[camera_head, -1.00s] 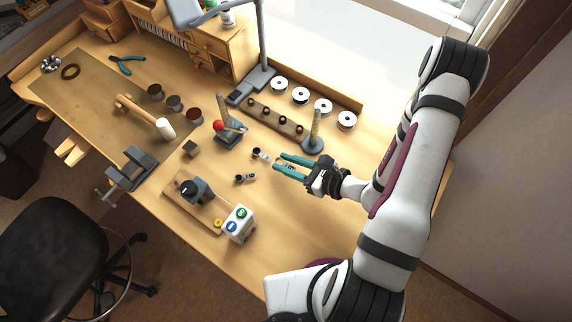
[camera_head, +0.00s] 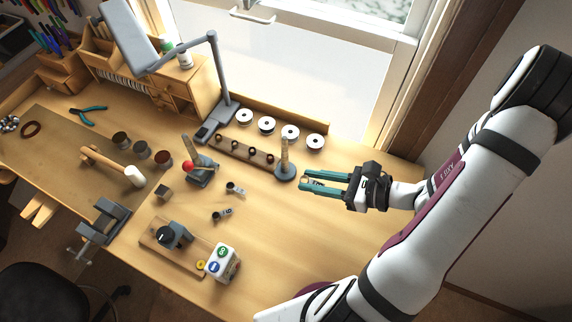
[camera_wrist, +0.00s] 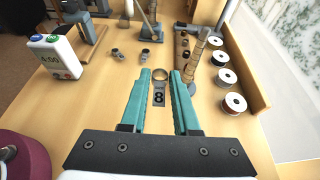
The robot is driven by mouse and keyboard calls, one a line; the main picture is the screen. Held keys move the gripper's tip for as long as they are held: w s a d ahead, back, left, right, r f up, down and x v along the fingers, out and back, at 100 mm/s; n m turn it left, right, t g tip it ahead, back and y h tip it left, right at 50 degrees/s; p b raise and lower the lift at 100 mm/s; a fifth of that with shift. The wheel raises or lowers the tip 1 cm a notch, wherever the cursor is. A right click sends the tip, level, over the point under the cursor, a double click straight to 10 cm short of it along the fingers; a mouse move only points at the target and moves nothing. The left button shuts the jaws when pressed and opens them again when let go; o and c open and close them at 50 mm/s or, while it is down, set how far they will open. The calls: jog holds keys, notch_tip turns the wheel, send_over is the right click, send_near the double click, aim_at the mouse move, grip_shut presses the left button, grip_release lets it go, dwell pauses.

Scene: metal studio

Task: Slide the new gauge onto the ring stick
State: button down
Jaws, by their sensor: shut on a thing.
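My gripper (camera_head: 306,182) is shut on a small metal ring gauge (camera_wrist: 160,74) whose dark tag, marked 8, hangs between the teal fingers in the wrist view. The gauge is held above the bench. The ring stick, an upright tapered post (camera_head: 284,153) on a round blue-grey base, stands just left of and behind my fingertips in the head view. It also shows in the wrist view (camera_wrist: 196,54), beyond the right finger and apart from the gauge. Two other tagged gauges (camera_head: 233,188) (camera_head: 222,214) lie on the bench to the left.
A wooden strip with several dark rings (camera_head: 243,149) and a row of white-sided spools (camera_head: 290,132) lie behind the stick. A lever tool with a red ball (camera_head: 197,170) stands left. A white box with coloured buttons (camera_head: 222,263) is at the front. The bench right of it is clear.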

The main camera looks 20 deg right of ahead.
aim_at(286, 139)
dwell(0.4)
jog(key=shift+w+r, duration=0.2)
jog(key=shift+w, duration=0.15)
jog(key=w+r, duration=0.9)
jog(key=r, duration=0.1)
jog(key=shift+w+a+f, duration=0.1)
jog(key=shift+a+f, duration=0.15)
jog(key=shift+f, duration=0.95)
jog(key=shift+a+f, duration=0.2)
jog(key=shift+f, duration=0.95)
jog(key=shift+w+a, duration=0.25)
jog(key=shift+f, duration=0.1)
jog(key=shift+f, duration=1.65)
